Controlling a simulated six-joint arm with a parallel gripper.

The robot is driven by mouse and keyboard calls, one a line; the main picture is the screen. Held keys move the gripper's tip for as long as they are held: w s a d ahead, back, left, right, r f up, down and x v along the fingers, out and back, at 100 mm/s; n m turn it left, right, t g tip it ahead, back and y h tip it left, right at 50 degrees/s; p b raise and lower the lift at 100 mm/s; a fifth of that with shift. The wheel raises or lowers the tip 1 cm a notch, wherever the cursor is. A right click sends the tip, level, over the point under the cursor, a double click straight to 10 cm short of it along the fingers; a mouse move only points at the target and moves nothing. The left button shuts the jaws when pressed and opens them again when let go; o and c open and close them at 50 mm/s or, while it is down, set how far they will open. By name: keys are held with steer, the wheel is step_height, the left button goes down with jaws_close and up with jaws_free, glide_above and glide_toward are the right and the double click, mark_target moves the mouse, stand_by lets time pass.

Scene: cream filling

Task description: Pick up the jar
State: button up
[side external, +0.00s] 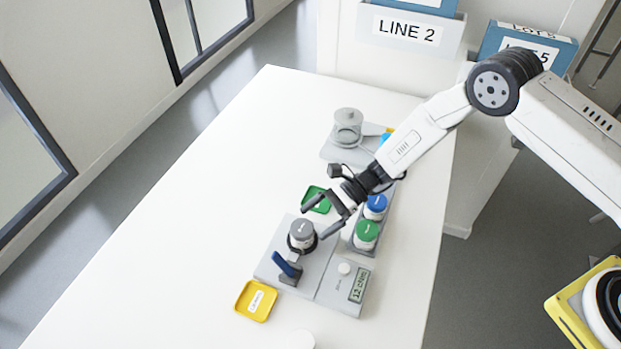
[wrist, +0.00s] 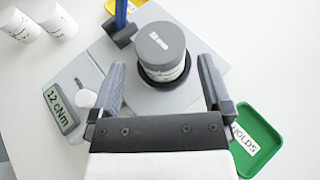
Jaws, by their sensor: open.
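The jar (side external: 302,230) has a grey lid and a white body. It stands upright in a dark ring on the grey torque device (side external: 325,287). In the wrist view the jar (wrist: 160,48) sits just ahead of the fingertips, its lid centred between them. My gripper (side external: 317,221) is open and empty, with its fingers spread just behind the jar in the side view. In the wrist view my gripper (wrist: 162,72) has one finger on each side, with a gap between each and the jar. The lower jar body is hidden by the ring.
A blue lever (side external: 287,266) stands beside the jar. A rack holds a green-lidded jar (side external: 366,233) and a blue-lidded jar (side external: 375,206). A green tray (side external: 317,199) and a yellow tray (side external: 256,301) lie nearby. White containers (wrist: 55,18) show in the wrist view. The table's left side is clear.

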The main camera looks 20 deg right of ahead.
mark_target(302, 231)
steer(key=shift+x, duration=2.3)
steer(key=c, duration=1.2)
